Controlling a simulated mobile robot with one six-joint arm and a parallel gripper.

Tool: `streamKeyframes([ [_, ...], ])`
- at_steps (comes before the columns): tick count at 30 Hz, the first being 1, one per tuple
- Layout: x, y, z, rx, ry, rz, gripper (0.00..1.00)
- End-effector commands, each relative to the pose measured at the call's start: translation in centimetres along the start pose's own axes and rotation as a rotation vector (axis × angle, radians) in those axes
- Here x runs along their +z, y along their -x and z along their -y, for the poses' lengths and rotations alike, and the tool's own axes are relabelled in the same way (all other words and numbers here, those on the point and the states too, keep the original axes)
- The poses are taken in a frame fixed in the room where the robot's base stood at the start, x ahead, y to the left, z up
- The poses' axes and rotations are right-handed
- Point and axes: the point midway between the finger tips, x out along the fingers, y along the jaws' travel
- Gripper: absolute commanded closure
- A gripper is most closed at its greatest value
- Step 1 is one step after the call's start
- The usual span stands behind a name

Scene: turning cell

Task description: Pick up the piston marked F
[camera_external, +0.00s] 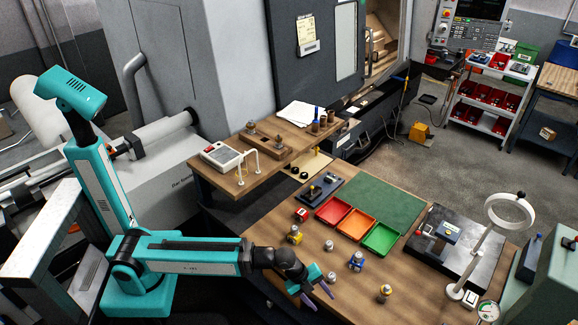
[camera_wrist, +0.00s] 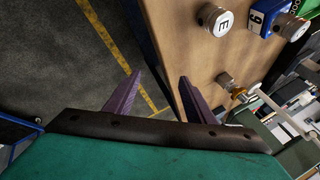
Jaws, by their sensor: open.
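Several small pistons stand on the wooden table. In the external view I see silver pistons (camera_external: 328,245), a blue one (camera_external: 356,261), and one with a gold-coloured part (camera_external: 385,292). A piston top there reads E (camera_wrist: 218,20); a blue one (camera_wrist: 262,18) has a numeral-like mark. The gold-based piston (camera_wrist: 228,80) shows no readable letter. I cannot make out an F.
Red, orange and green trays (camera_external: 381,239) stand beyond the pistons, by a green mat (camera_external: 375,205). A black plate (camera_external: 462,245) and ring magnifier (camera_external: 510,212) stand at right. Bare wood lies between the pistons. Floor with yellow lines (camera_wrist: 105,40) shows beyond the table edge.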

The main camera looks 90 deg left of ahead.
Motion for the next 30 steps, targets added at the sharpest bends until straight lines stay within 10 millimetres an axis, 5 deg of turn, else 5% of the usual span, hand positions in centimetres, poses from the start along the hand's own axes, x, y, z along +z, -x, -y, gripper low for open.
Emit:
streamKeyframes([
  [9, 1.4, 4.8, 6.8, -0.156, -0.302, 0.008, 0.5],
  [19, 2.8, 8.0, 10.8, -0.254, -0.51, 0.056, 0.5],
  [30, 7.7, 7.1, 12.1, -0.265, -0.634, 0.244, 0.5],
])
